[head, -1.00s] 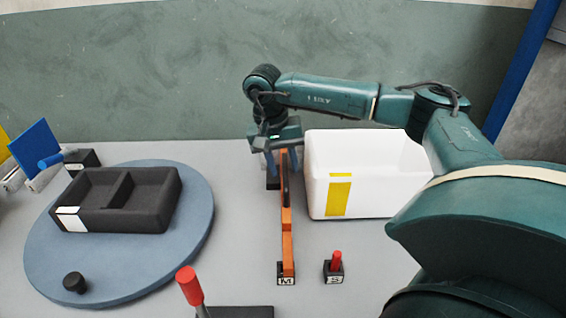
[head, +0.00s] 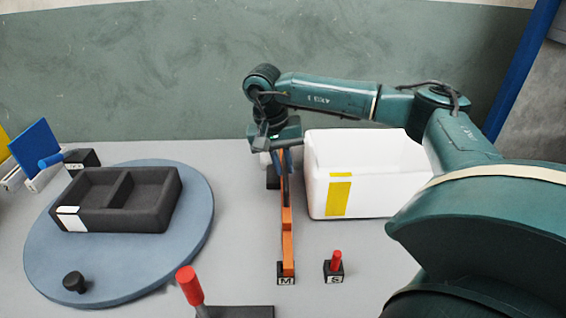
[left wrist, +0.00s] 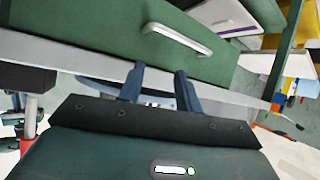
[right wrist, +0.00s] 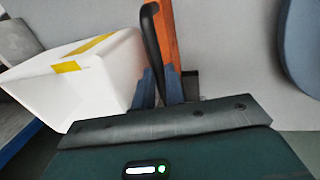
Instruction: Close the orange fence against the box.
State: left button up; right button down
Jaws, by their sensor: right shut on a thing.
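The orange fence (head: 287,235) is a long bar running from near to far on the table, left of the white box (head: 316,200). A narrow strip of table shows between them. The fence also shows in the right wrist view (right wrist: 166,35), with a black handle (right wrist: 151,35) beside it. My right gripper (head: 281,160) is at the far part of the fence; its fingers (right wrist: 161,88) are shut on the handle. The far end of the fence is partly hidden by the gripper. My left gripper (left wrist: 160,88) is open and empty, away from the fence, facing a green drawer front.
A blue turntable (head: 195,235) with a black divided tray (head: 105,222) lies to the left. A small block marked S with a red peg (head: 335,266) stands right of the fence's near end, by the M block (head: 286,280). A red-handled lever (head: 190,287) is at the front.

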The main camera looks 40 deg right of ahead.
jog(key=shift+s+d, duration=1.25)
jog(key=shift+d, duration=0.25)
jog(key=c, duration=1.5)
grip_release()
jog(key=shift+w+a, duration=0.1)
jog(key=shift+o, duration=0.2)
jog(key=shift+r, duration=0.1)
pick_arm(q)
jog(key=shift+s+a+r+p, duration=0.1)
jog(key=shift+a+r+p, duration=0.15)
jog(key=shift+p, duration=0.8)
pick_arm(e)
notch_tip(320, 180, up, 13)
jog(key=w+a, duration=0.1)
jog(key=a, duration=0.1)
jog(key=shift+w, duration=0.3)
pick_arm(q)
jog(key=shift+r, duration=0.15)
pick_arm(e)
jog(key=shift+c, duration=0.4)
